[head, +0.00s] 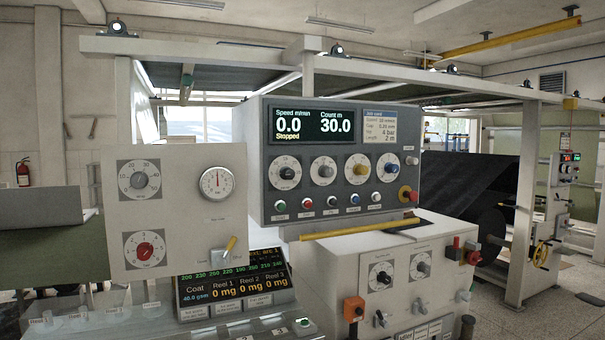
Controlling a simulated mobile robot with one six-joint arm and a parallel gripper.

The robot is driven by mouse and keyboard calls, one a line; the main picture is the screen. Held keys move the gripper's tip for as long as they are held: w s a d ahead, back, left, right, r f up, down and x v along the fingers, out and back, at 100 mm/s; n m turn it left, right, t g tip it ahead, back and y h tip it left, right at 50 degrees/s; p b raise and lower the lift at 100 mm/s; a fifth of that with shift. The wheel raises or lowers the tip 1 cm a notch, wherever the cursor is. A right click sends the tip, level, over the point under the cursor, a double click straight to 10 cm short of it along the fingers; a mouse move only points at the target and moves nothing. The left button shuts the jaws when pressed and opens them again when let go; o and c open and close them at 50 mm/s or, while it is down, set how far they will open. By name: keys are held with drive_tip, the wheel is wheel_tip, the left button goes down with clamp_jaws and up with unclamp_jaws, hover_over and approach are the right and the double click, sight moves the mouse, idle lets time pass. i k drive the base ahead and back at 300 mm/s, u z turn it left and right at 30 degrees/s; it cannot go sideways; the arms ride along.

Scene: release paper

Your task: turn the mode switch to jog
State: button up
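The grey control console (265,150) stands in the middle of the head view. The console display (318,125) reads speed 0.0, count 30.0 and "Stopped". My gripper is not in view.
Several push buttons, including a red one (307,204), sit below the dials. A red emergency button (407,194) is at the console's lower right. A yellow bar (358,228) runs in front below. A pale panel (190,205) with dials and a yellow-handled lever (229,246) stands at left.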

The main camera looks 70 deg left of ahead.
sight(324, 171)
drive_tip(key=z, duration=0.95)
drive_tip(key=k, duration=0.1)
drive_tip(key=u, duration=2.25)
drive_tip(key=k, duration=0.25)
drive_tip(key=u, duration=2.05)
drive_tip(key=k, duration=0.65)
drive_tip(key=z, duration=0.3)
drive_tip(key=i, duration=0.5)
